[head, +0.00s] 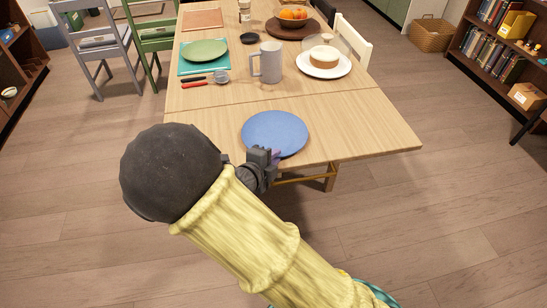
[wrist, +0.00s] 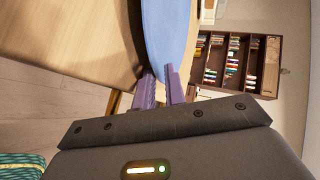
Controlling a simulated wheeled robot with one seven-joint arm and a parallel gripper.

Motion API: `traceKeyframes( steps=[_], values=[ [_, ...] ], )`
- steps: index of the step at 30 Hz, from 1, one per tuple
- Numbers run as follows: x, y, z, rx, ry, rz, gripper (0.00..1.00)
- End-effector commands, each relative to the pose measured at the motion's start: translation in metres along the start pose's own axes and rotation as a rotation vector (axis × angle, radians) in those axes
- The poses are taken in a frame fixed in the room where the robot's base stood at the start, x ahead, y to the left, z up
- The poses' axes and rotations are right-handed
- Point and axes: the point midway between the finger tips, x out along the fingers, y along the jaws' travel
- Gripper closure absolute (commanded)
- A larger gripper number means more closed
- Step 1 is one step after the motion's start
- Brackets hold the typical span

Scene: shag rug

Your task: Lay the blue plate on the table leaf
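The blue plate (head: 275,131) is at the near end of the wooden table, over the table leaf (head: 365,125). My gripper (head: 274,156) is at the plate's near rim. In the wrist view, the purple fingers (wrist: 160,84) stand one on each side of the rim of the blue plate (wrist: 168,30), shut on it. The plate looks about level in the head view. In the wrist view a dark strip shows between plate and tabletop (wrist: 75,40); whether any part touches is unclear.
Behind the leaf seam stand a grey mug (head: 268,62), a white plate with a cake (head: 324,62), red-handled cutlery (head: 205,80) and a green plate (head: 204,50) on a teal mat. The leaf around the blue plate is bare. Chairs (head: 95,45) stand at left.

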Motion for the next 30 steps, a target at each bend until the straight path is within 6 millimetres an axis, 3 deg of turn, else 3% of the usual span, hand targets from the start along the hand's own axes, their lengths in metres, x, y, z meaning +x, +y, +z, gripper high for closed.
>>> traceKeyframes(
  steps=[8,21,25,30],
  values=[
    [-0.014,-0.003,0.0,0.0,-0.002,0.001,0.87],
    [-0.096,-0.004,0.0,-0.001,-0.003,0.001,0.87],
    [-0.113,-0.003,0.0,0.0,-0.002,0.0,0.87],
    [-0.121,-0.002,-0.001,0.0,0.001,0.0,0.87]
  ],
)
